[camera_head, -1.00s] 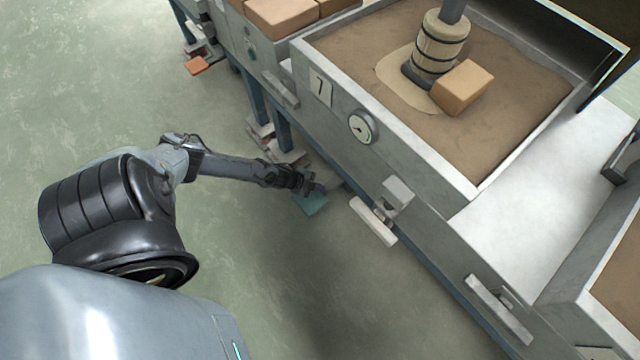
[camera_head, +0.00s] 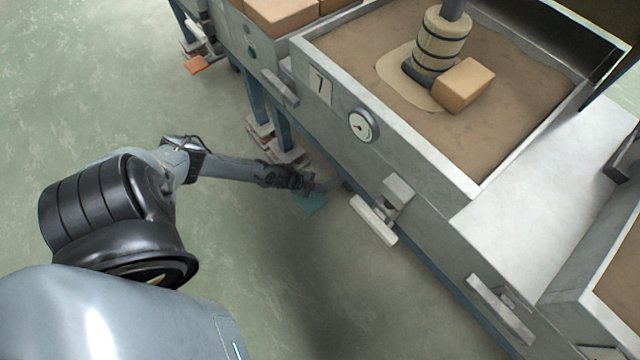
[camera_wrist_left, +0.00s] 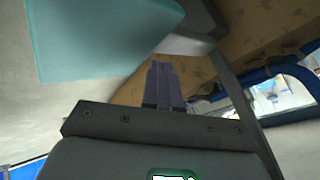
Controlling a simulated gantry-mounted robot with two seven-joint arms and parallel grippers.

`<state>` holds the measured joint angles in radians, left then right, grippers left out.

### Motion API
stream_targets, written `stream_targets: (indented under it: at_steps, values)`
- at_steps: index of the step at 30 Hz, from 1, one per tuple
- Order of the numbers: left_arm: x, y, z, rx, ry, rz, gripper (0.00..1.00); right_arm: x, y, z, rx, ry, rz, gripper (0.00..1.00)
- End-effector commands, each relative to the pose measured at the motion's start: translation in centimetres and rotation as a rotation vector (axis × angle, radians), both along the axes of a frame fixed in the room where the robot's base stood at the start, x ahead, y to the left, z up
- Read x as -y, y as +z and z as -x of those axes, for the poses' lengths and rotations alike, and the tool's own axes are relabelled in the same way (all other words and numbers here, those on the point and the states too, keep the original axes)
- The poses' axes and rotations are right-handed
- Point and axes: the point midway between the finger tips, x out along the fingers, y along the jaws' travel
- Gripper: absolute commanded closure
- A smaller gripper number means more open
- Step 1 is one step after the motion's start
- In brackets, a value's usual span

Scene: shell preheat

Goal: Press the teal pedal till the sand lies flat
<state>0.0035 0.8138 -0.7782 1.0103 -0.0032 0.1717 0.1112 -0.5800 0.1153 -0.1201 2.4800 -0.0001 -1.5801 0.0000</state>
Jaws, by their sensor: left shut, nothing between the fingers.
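The teal pedal (camera_head: 312,205) is low near the floor, beside the grey sand bin numbered 7. It also shows as a large flat teal plate at the upper left of the left wrist view (camera_wrist_left: 100,38). My left gripper (camera_head: 319,187) is shut and empty, at the pedal's upper edge; its fingers (camera_wrist_left: 160,68) partly cover it in the head view. I cannot tell whether they touch. The brown sand (camera_head: 510,125) fills the bin, with a paler raised-looking patch (camera_head: 398,85) around a banded wooden rammer (camera_head: 441,42). My right gripper is not in view.
A tan block (camera_head: 464,85) lies on the sand against the rammer. A round gauge (camera_head: 362,125) and a white handle (camera_head: 374,220) are on the bin's front. An orange pedal (camera_head: 196,65) is farther back. Open floor (camera_head: 370,310) lies in front.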

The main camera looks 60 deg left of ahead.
Motion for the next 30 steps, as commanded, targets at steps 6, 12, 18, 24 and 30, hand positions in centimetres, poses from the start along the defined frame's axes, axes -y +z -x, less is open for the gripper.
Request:
stream_targets:
  at_steps: [6,12,18,24,30]
  values:
    - [-0.01,0.04,0.0,0.0,0.0,0.0,1.0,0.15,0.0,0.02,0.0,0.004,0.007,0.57]
    - [0.0,-0.11,0.0,0.0,0.0,0.0,1.0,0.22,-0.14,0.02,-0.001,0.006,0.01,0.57]
    - [0.01,-0.36,0.01,0.0,0.0,0.0,1.0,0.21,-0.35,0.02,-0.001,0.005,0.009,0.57]
    - [0.01,-0.6,0.02,0.0,0.0,0.0,1.0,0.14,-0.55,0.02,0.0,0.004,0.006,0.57]
    - [0.01,-0.85,0.03,0.0,0.0,0.0,1.0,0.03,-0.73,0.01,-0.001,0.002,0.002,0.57]
